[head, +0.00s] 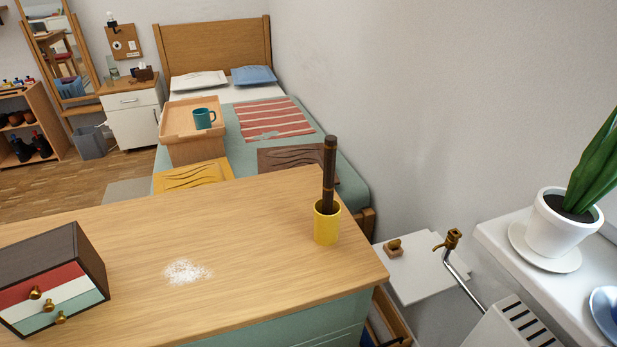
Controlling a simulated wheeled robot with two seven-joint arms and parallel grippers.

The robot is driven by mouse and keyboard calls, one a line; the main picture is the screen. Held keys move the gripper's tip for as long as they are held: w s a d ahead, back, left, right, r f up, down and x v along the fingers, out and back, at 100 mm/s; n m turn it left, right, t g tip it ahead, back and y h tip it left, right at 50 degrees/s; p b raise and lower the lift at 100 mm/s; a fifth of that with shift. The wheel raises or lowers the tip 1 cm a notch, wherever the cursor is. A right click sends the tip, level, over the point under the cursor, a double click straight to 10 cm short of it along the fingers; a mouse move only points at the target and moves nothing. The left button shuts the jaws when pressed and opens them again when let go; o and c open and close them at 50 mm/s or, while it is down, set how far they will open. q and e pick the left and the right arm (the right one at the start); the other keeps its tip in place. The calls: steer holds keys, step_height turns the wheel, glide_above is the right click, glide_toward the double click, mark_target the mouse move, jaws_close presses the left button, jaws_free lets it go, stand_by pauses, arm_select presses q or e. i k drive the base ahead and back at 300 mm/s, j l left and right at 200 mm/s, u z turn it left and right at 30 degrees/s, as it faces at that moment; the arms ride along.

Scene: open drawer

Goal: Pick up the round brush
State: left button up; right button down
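A dark brown, upright, rod-shaped thing (329,170), which looks like the round brush, stands in a yellow cup (326,228). The cup stands near the right back edge of the wooden dresser top (230,225). The lower end of the brown thing is hidden inside the cup, and its upper part sticks out well above the rim. Neither of my grippers shows in the head view.
A small drawer box (78,250) with brass knobs stands at the dresser's left. White powder (187,272) lies in the middle front. The top between box and cup is otherwise clear. Behind are a bed and a tray (166,122) with a teal mug (203,119).

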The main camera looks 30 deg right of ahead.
mark_target(330, 144)
steer(key=l+z, duration=0.15)
steer(key=z, duration=0.3)
steer(key=k+l+z, duration=0.1)
steer(key=z, duration=0.3)
